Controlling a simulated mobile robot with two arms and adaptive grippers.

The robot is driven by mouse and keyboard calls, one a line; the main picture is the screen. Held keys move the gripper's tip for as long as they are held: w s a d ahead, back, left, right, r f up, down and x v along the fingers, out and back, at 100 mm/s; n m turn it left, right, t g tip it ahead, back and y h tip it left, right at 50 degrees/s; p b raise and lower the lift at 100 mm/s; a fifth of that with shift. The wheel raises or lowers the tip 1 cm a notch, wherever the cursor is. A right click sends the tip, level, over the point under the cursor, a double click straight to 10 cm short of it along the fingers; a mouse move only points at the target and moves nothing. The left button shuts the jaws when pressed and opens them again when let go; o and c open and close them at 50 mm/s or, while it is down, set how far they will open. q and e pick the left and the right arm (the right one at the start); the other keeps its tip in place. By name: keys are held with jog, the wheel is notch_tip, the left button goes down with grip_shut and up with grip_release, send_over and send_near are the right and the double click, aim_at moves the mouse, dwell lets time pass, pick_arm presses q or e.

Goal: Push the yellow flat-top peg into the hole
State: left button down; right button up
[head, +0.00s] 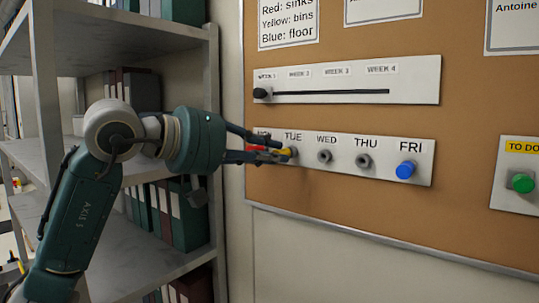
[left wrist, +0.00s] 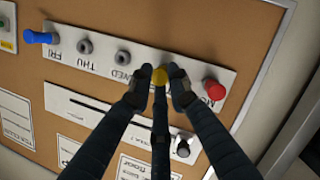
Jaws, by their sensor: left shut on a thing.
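The yellow peg (head: 288,152) is at the TUE place of the white weekday strip (head: 343,173) on the corkboard. Only a small part of it shows in the head view; its round yellow top shows between the fingertips in the left wrist view (left wrist: 160,76). My left gripper (head: 283,151) reaches in from the left and is shut on the yellow peg. How deep the peg sits in the TUE hole is hidden by the fingers. My right gripper is not in view.
A red peg (left wrist: 214,89) is at MON, right beside the fingers. WED (head: 325,156) and THU (head: 363,160) have empty grey sockets; a blue peg (head: 405,170) is at FRI. A slider panel (head: 420,80) is above. A shelf (head: 120,160) stands left.

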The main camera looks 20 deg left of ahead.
pick_arm(q)
jog(key=shift+w+d, duration=0.15)
jog(key=shift+w, duration=0.25)
dwell(0.7)
jog(key=c, duration=1.6)
grip_release()
jog(key=shift+o, duration=0.2)
jog(key=v, duration=1.2)
jog(key=shift+d, duration=0.1)
